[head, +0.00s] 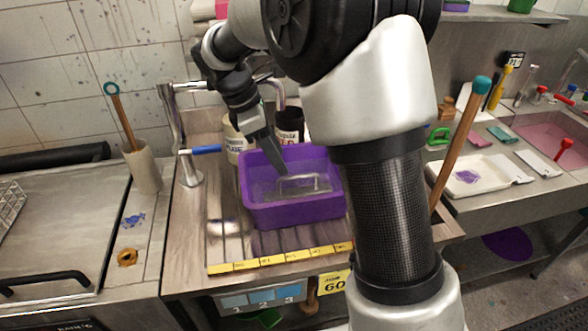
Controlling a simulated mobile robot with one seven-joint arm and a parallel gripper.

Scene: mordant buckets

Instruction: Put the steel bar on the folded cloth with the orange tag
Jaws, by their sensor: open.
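A pale grey, handle-shaped bar (302,184), which looks like the steel bar, is inside the purple tub (296,217) on the draining counter. I cannot tell whether it lies on the tub's floor or in liquid. My gripper (278,155) points down over the tub's back left part, up and left of the bar. Its jaws are open and appear empty and apart from the bar. I cannot make out a folded cloth with an orange tag; small pink (480,139) and teal (501,134) flat pieces lie on the right counter, too small to identify.
Two labelled containers, one cream (234,139) and one dark (289,126), stand behind the tub. A blue-handled tap (205,149) is left of it. A wooden pole (461,145) rises beside my arm. A white tray (468,177) sits on the right counter.

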